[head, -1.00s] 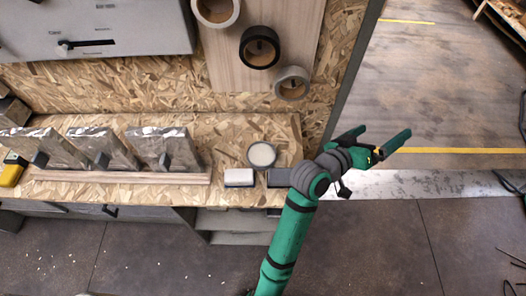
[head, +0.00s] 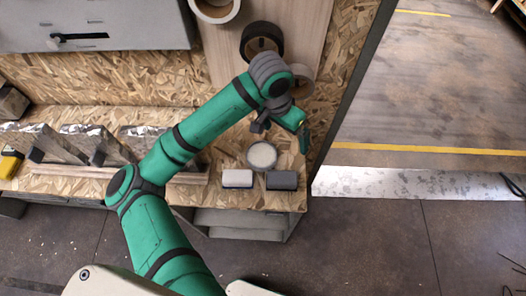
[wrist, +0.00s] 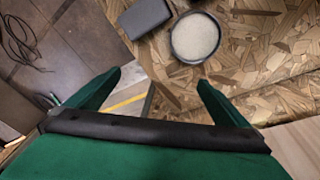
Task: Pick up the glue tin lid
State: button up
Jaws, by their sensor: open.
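The round glue tin lid (head: 262,156), with a dark rim and a pale, whitish middle, lies on the chipboard bench near its front edge. It also shows in the wrist view (wrist: 195,37), beyond the fingertips and toward the right finger. My gripper (head: 282,134) is over the bench just behind and above the lid, apart from it. In the wrist view, my gripper (wrist: 160,79) is open, with nothing between its fingers. The arm partly hides the gripper in the head view.
A white-topped block (head: 237,179) and a dark grey block (head: 282,180) sit just in front of the lid. Tape rolls hang on the board behind, including a black one (head: 262,40). Foil-topped grey pieces (head: 88,143) stand at left. Open floor lies to the right.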

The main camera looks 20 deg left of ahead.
jog(key=g+y, duration=0.2)
send_over(261, 155)
jog(key=shift+f, duration=5.3)
jog(key=shift+d, duration=0.1)
jog(key=shift+c, duration=0.3)
jog(key=shift+s, duration=0.1)
jog(key=c, duration=1.3)
jog(key=shift+r, duration=0.1)
